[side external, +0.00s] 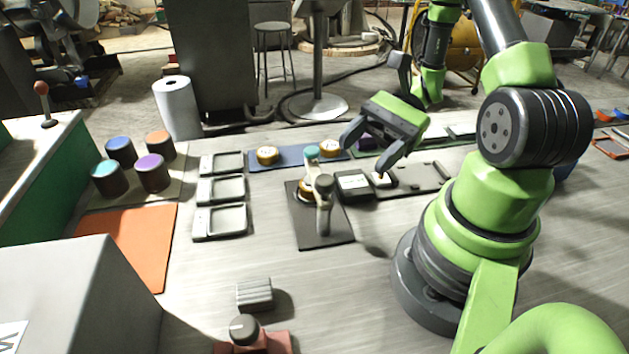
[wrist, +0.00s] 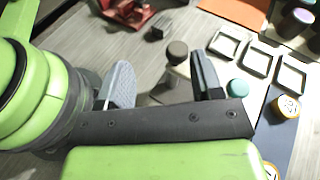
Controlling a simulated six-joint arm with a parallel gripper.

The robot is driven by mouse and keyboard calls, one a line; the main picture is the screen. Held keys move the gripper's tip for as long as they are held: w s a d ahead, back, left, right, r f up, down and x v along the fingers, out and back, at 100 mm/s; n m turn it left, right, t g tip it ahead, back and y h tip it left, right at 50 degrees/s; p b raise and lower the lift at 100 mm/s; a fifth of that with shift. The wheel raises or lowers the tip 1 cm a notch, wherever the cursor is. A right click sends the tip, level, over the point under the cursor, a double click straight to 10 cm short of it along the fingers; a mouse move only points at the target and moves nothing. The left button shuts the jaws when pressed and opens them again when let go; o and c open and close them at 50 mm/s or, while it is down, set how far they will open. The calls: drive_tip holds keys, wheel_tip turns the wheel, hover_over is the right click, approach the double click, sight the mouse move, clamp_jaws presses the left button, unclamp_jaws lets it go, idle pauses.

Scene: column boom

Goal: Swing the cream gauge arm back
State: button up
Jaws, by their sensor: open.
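The cream gauge arm (side external: 314,168) stands on a dark base plate (side external: 323,240). It has a grey knob (side external: 323,183) on its near post and a teal knob (side external: 312,152) at its far end. A round yellow-rimmed piece (side external: 305,188) sits beneath the arm, partly hidden. My gripper (side external: 368,150) is open and empty, above and to the right of the gauge in the side view. In the wrist view, the grey knob (wrist: 177,52) shows between the open fingers (wrist: 161,78), and the teal knob (wrist: 238,88) shows beyond the right finger. The fingers hide part of the arm.
Three grey trays (side external: 220,190) stand left of the gauge. A blue mat (side external: 290,156) with two round gauges lies behind. A dark box (side external: 353,185) sits close right of the base plate. A ribbed grey block (side external: 254,293) lies in front. Coloured-top cylinders (side external: 152,174) stand far left.

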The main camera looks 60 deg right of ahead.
sight(315, 183)
drive_tip(key=w+a+f+m+t, duration=0.1)
drive_tip(key=a+t, duration=0.1)
drive_tip(key=w+a+f+m+t, duration=0.1)
drive_tip(key=w+a+m+t, duration=0.1)
drive_tip(key=a, duration=0.1)
drive_tip(key=w+a+f+m+t+y, duration=0.1)
drive_tip(key=a+m, duration=0.1)
drive_tip(key=shift+w+a+f+t, duration=0.25)
drive_tip(key=shift+w+f+t, duration=0.05)
drive_tip(key=shift+f+t, duration=0.1)
idle(0.4)
clamp_jaws()
